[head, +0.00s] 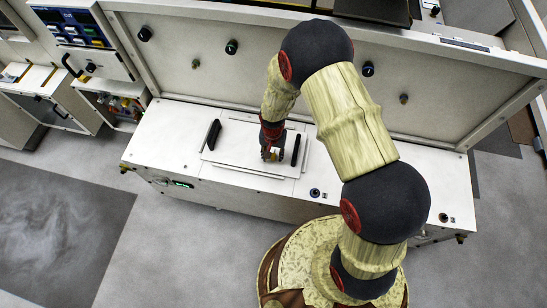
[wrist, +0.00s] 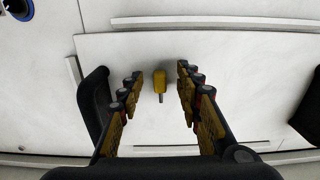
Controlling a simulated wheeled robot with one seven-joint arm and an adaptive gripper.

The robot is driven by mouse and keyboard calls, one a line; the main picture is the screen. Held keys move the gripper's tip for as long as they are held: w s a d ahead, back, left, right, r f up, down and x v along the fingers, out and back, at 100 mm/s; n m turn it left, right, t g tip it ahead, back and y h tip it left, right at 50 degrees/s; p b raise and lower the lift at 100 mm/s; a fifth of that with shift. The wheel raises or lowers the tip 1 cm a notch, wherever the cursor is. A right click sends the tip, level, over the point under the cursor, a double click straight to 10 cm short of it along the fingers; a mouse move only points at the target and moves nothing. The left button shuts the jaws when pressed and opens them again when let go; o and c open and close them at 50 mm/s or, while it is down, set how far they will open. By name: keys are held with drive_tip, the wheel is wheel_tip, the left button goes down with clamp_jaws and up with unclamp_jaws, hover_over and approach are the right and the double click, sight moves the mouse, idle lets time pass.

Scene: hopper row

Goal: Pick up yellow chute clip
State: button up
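The yellow chute clip (wrist: 160,80) is a small yellow piece with a short grey pin, seen in the wrist view. It is on or just above the white panel, between my gripper's fingers. My gripper (wrist: 158,82) is open, with a clear gap on both sides of the clip. In the head view my gripper (head: 269,155) points down over the white panel. A small yellow spot shows at its fingertips there, too small to tell clip from finger.
The white panel (head: 235,165) lies on the white counter (head: 165,145). Black handles stand to the left (head: 213,135) and right (head: 296,150) of my gripper. An upright wall with several knobs (head: 232,47) rises behind.

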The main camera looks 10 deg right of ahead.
drive_tip(key=shift+f, duration=0.6)
drive_tip(key=shift+c, duration=0.8)
clamp_jaws()
drive_tip(key=shift+r, duration=0.15)
